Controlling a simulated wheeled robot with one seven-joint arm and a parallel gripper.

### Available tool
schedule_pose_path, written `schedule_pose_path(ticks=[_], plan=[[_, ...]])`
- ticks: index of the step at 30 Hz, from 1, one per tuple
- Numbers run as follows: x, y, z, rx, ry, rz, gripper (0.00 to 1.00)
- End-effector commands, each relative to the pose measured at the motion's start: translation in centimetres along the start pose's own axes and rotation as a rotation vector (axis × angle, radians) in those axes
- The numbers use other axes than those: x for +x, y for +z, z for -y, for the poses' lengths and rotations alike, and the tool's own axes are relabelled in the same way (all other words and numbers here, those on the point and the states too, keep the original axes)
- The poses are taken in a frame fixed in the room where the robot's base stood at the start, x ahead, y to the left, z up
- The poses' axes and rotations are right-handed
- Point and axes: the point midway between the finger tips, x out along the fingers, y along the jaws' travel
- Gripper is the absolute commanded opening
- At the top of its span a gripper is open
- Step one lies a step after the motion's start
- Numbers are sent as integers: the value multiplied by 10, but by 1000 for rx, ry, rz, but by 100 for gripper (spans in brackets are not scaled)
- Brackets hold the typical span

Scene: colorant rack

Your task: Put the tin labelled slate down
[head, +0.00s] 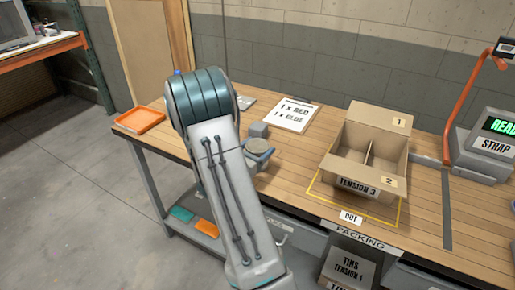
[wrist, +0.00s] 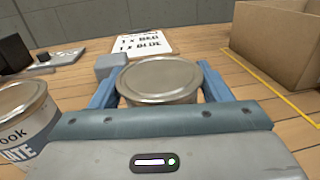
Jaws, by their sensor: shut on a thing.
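My gripper (wrist: 157,82) is shut on a round tin (wrist: 160,76) with a plain metal lid, its blue fingers on either side of it. The held tin is upright and its label is hidden. In the head view the tin (head: 260,145) shows just past my arm, over the bench left of the carton. I cannot tell whether its base touches the bench. A second tin (wrist: 24,122) stands at the left of the wrist view, cut by the edge; its label shows letters ending in "ATE". My arm seems to hide it in the head view.
A carton (head: 344,165) with two compartments marked 1 and 2 stands inside a yellow outline at the right. A grey block (head: 257,130) is just beyond the held tin. An order sheet (head: 291,115) lies behind. An orange tray (head: 139,120) is at far left.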

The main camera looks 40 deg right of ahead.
Motion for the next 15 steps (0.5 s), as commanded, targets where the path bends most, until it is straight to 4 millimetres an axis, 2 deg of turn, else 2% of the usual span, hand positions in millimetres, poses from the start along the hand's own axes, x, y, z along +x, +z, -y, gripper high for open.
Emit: schedule_pose_path(ticks=[4,5,6,7,15], plan=[[0,-5,0,0,0,0,45],[0,-4,0,0,0,0,76],[0,-4,0,0,-1,0,87],[0,-4,0,-1,-1,0,92],[0,-3,0,0,0,0,92]])
